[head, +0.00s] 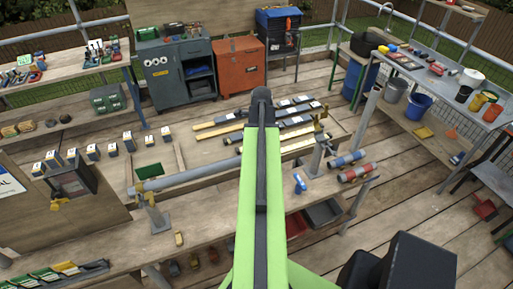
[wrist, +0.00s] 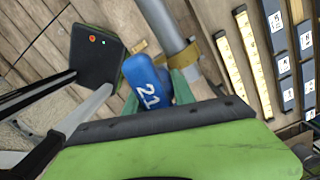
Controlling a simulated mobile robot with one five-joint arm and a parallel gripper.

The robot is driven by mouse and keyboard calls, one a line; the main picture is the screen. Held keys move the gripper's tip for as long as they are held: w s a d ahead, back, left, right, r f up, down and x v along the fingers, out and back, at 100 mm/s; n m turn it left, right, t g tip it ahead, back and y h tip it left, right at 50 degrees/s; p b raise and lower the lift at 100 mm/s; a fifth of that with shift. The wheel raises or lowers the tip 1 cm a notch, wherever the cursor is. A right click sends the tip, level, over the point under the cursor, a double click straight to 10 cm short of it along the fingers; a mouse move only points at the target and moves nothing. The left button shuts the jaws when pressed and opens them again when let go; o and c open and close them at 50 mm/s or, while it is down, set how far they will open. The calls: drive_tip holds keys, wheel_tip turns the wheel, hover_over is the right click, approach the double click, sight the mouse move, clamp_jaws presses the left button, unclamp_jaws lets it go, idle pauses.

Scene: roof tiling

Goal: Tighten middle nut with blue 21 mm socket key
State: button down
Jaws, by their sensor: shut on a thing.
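The blue socket key (wrist: 147,82), marked 21, sits between the green fingers of my gripper (wrist: 160,84) in the wrist view. My gripper is shut on it. A grey pipe (wrist: 164,25) runs just beyond the key, and I cannot tell whether they touch. In the head view the grey pipe (head: 190,176) lies across the bench between two stands, and my green arm crosses in front of its middle. My gripper is hidden there behind the arm. I cannot make out the middle nut in either view.
A small blue item (head: 299,184) is on the bench right of my arm. Wooden slats (head: 222,128) lie behind the pipe. Blue and red cylinders (head: 352,166) lie at the bench's right end. A dark panel (wrist: 96,54) shows at the wrist view's upper left.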

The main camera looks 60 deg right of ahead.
drive_tip(key=shift+f+b, duration=2.05)
drive_tip(key=shift+f, duration=0.15)
drive_tip(key=m, duration=0.3)
drive_tip(key=shift+m, duration=0.3)
drive_tip(key=m, duration=0.3)
drive_tip(key=shift+d+m, duration=0.1)
drive_tip(key=shift+m, duration=0.3)
drive_tip(key=m, duration=0.6)
drive_tip(key=shift+d+h, duration=0.1)
drive_tip(key=shift+h, duration=0.3)
drive_tip(key=shift+r+p, duration=3.1)
